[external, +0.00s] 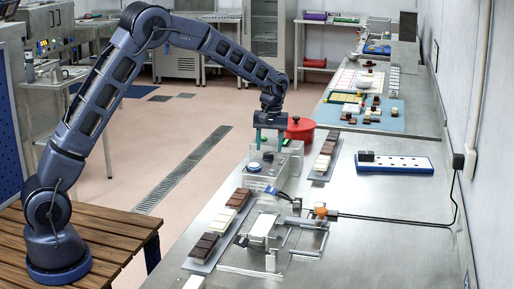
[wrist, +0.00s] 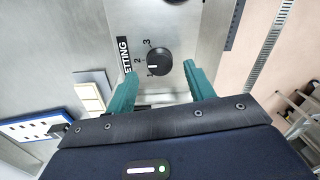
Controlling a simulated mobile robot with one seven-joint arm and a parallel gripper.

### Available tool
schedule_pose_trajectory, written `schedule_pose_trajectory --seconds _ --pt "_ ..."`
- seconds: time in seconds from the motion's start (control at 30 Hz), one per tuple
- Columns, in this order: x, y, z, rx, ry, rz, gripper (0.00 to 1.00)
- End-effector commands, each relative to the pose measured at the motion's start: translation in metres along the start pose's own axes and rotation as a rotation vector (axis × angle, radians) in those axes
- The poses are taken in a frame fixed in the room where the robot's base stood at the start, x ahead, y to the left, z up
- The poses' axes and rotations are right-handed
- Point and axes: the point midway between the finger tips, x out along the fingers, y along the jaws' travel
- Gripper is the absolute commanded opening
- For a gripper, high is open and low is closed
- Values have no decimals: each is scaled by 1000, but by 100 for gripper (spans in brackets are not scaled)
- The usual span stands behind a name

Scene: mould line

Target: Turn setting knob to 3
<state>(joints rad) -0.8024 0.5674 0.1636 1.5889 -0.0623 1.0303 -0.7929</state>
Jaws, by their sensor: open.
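The setting knob (wrist: 159,61) is round and black on a grey panel in the wrist view. Numbers 1, 2 and 3 curve around its left side beside a black "SETTING" label (wrist: 123,55). Its white mark is on the lower left, toward the 1; the exact alignment is hard to tell. My gripper (wrist: 160,69) is open, its teal fingers on either side of the knob's lower part, with gaps on both sides. In the external view, my gripper (external: 270,141) points down above the grey control box (external: 257,184). The knob is not clear there.
A blue button (external: 255,167) is on the box's near side. Chocolate trays (external: 313,172) flank the box, and a metal fixture (external: 300,240) is in front.

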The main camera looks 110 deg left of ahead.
Motion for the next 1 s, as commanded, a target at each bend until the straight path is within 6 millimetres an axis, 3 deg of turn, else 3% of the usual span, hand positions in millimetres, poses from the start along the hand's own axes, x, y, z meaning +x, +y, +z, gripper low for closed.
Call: schedule_pose_trajectory --seconds 0.2,0.57,0.8,1.0 --pt "20 0 0 0 1 0 54" --pt "24 0 0 1 1 0 54" --pt "24 0 0 1 1 0 10" --pt "24 0 0 8 1 0 9"
